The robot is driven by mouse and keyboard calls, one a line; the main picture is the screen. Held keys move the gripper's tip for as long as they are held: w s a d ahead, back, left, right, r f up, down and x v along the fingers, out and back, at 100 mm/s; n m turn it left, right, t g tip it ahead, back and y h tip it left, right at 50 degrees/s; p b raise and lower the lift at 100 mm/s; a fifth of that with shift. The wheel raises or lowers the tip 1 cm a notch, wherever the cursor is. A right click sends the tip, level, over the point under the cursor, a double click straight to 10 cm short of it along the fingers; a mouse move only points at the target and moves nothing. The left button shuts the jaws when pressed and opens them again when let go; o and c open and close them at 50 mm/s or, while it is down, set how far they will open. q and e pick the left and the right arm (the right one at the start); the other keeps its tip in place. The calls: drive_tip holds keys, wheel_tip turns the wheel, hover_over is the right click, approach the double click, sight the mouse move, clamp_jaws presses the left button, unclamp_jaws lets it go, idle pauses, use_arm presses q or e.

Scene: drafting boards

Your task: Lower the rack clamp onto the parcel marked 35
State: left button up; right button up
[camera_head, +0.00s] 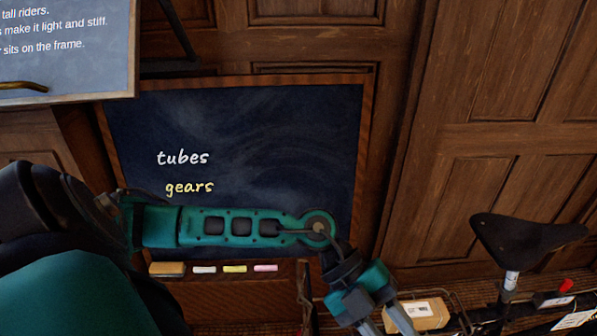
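A brown cardboard parcel (420,313) with a white label sits low in the view, right of centre, on what looks like a bicycle's rear rack. Its label is too small to read, so I cannot tell its number. A thin dark wire frame (461,312) stands at the parcel's right side; I cannot tell whether it is the rack clamp. My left gripper (383,326) points down just left of the parcel. Its two fingers are spread apart, with the tips cut off by the bottom edge. My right gripper is not in view.
A black bicycle saddle (524,240) on its post rises right of the parcel. A chalkboard (290,130) reading "tubes" and "gears" hangs behind my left arm, with an eraser (167,268) and chalks on its ledge. Wooden panelling (480,90) closes the back.

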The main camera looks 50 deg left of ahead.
use_arm(q)
drive_tip(key=a+y, duration=0.4)
drive_tip(key=a, duration=0.3)
drive_tip(key=w+a+n+y, duration=0.1)
drive_tip(key=a+y, duration=0.3)
drive_tip(key=a, duration=0.4)
drive_tip(key=w+a+y+p, duration=0.1)
drive_tip(key=a+y, duration=0.3)
drive_tip(key=a, duration=0.3)
drive_tip(key=shift+w+a+f+n, duration=0.15)
drive_tip(key=shift+a+f+n, duration=0.15)
drive_tip(key=shift+n, duration=0.1)
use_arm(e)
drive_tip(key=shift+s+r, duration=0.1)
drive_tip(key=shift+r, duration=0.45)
use_arm(q)
drive_tip(key=shift+d+f, duration=0.1)
drive_tip(key=shift+f, duration=0.05)
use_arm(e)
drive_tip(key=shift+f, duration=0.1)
